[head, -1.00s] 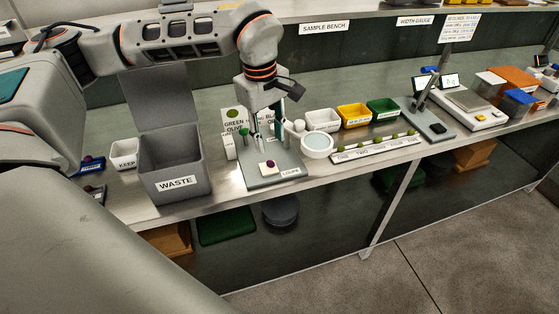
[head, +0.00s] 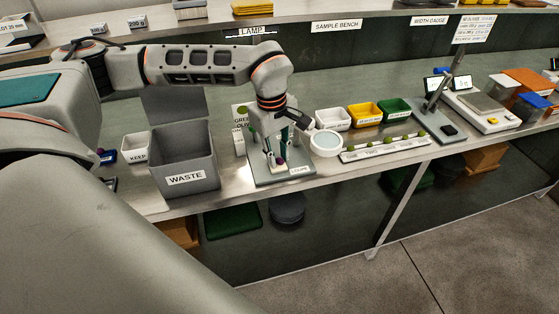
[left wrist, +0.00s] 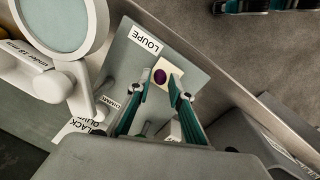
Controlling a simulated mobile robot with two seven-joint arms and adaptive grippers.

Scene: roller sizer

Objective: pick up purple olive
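A purple olive (left wrist: 160,76) sits on a small pale pad (left wrist: 168,72) on the grey loupe base (left wrist: 190,55), in the left wrist view. The olive (head: 280,160) also shows in the head view, partly beside the fingers. My left gripper (left wrist: 158,88) is open, its two teal fingertips apart on either side of the olive. In the head view the left gripper (head: 274,158) reaches down over the loupe base. I cannot tell whether the fingers touch the olive. My right gripper is not in view.
The grey WASTE bin (head: 185,180) and white KEEP box (head: 134,147) stand to the left. The round loupe lens (head: 326,143) is close on the right, with a strip of green olives (head: 385,149) beyond. White, yellow (head: 364,113) and green trays stand behind.

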